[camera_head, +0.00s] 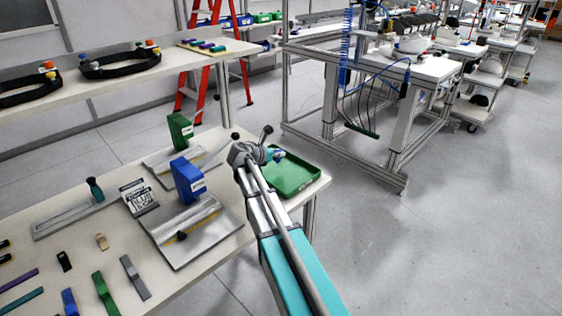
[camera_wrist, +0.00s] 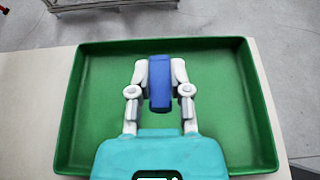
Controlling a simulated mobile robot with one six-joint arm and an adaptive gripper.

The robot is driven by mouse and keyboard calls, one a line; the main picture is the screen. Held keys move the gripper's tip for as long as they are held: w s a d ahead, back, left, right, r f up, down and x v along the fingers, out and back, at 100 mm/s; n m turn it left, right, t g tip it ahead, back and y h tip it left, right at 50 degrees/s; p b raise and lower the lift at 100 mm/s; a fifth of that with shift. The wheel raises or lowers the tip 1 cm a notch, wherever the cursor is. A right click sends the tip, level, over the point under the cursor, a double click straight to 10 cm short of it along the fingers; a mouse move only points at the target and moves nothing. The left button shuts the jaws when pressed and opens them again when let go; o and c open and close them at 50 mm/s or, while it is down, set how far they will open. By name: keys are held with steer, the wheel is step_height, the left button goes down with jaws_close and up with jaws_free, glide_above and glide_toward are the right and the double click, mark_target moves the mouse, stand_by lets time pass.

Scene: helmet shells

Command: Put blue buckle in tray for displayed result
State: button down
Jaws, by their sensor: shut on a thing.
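My gripper (camera_wrist: 160,95) is shut on a blue buckle (camera_wrist: 159,80), seen between the two fingers in the wrist view. The buckle is over the inside of a green tray (camera_wrist: 70,125), near its middle in that view. I cannot tell whether the buckle touches the tray floor. In the head view the green tray (camera_head: 313,184) sits at the right end of the workbench. My gripper (camera_head: 274,153) is at the tray's left back part there, and the buckle is mostly hidden by it.
Left of the tray, a blue block device (camera_head: 187,182) and a green one (camera_head: 180,130) stand on metal plates. Several small buckles and strips lie at the bench's front left. A shelf with headbands (camera_head: 120,62) is behind. A metal-framed workstation (camera_head: 400,130) stands across open floor.

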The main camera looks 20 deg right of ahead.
mark_target(278, 160)
steer(key=shift+f, duration=0.1)
steer(key=shift+w+d+f+b, duration=0.25)
steer(key=shift+w+f+b, duration=0.1)
steer(key=shift+f+b, duration=1.6)
steer(key=shift+b, duration=0.05)
steer(key=shift+f, duration=0.1)
steer(key=c, duration=0.6)
jaws_free()
steer(key=shift+s+a+r, duration=0.1)
steer(key=shift+a+r, duration=0.1)
steer(key=shift+r, duration=0.1)
steer(key=shift+p+v, duration=1.45)
steer(key=shift+v, duration=2)
steer(key=shift+f, duration=0.1)
